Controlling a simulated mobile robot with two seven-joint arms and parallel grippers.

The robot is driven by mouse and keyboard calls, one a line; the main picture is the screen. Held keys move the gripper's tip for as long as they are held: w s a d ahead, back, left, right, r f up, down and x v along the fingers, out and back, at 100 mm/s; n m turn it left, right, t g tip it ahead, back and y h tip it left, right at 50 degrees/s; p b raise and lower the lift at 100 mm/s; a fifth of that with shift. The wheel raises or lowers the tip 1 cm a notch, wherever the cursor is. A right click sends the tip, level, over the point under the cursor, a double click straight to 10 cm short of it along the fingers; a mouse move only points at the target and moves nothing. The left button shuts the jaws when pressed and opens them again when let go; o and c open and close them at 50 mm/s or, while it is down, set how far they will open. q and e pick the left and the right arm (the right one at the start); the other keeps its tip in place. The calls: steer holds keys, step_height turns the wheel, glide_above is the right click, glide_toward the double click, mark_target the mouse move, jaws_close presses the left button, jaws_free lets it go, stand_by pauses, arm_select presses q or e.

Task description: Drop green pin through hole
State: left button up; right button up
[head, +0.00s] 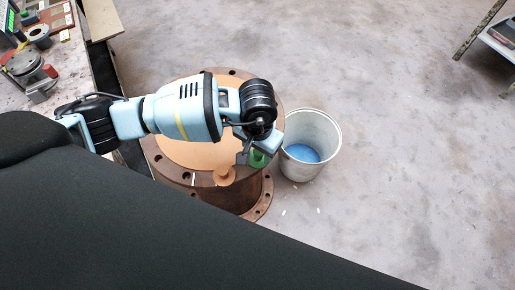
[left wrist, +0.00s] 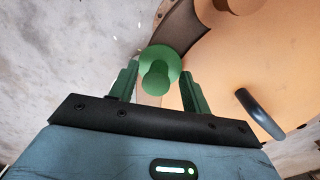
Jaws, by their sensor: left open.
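The green pin (head: 259,158) is at the right edge of the pipe's flange, just below my left gripper (head: 249,148) in the head view. In the left wrist view the green pin (left wrist: 157,68) shows a wide round disc with a narrower knob. It lies between the two open fingers of my left gripper (left wrist: 160,82), with gaps visible on both sides. The brown flanged pipe (head: 164,168) stands upright, with holes around its rim and an orange top face. Whether the pin sits in a hole is hidden. My right gripper is not in view.
An orange pin (head: 224,175) stands on the flange's near side. A grey bucket (head: 330,132) with a blue inside bottom stands right of the pipe. A cluttered workbench (head: 70,75) is at left. A dark curved piece (left wrist: 260,113) shows beside the gripper.

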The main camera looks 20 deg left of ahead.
arm_select(q)
step_height(320, 180, up, 8)
steer(key=shift+f, duration=0.1)
stand_by(0.5)
